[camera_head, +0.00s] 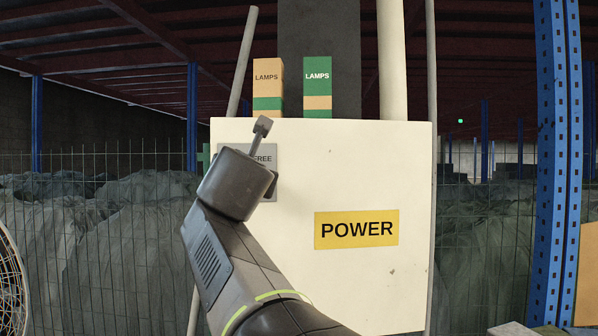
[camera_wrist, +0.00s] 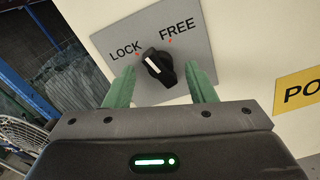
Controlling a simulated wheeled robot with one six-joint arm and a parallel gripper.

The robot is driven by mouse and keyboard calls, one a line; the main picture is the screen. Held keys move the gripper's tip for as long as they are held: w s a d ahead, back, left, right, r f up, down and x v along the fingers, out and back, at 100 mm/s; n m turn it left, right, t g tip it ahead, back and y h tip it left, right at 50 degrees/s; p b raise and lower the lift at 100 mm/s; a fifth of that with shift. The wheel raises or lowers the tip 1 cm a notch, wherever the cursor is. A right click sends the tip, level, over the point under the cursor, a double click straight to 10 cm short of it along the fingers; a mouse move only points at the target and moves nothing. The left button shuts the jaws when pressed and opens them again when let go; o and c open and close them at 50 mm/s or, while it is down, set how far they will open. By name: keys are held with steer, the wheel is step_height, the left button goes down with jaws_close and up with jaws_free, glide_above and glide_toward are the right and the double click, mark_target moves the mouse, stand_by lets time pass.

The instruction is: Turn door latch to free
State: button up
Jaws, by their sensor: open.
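The door latch (camera_wrist: 160,66) is a black rotary knob with a white mark. It sits on a grey plate (camera_wrist: 190,50) lettered LOCK and FREE, each with a small red tick. The knob's upper end looks turned towards the LOCK tick. My gripper (camera_wrist: 161,67) is open in the wrist view, with one green finger on each side of the knob. I see gaps between the fingers and the knob, and cannot tell the depth. In the head view, my wrist hides the knob and much of the grey plate (camera_head: 266,151).
The plate is on a cream cabinet (camera_head: 350,165) with a yellow POWER label (camera_head: 356,229). Two LAMPS boxes (camera_head: 267,85) (camera_head: 317,87) stand on top. A wire fence (camera_head: 90,165) lies behind, and a blue rack post (camera_head: 556,150) stands at the right.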

steer(key=shift+w+a, duration=0.1)
steer(key=shift+w, duration=0.35)
steer(key=c, duration=1)
steer(key=shift+o, duration=0.2)
steer(key=shift+m, duration=0.3)
steer(key=m+b, duration=0.5)
steer(key=m, duration=0.6)
steer(key=shift+f+m, duration=0.1)
steer(key=shift+m, duration=0.2)
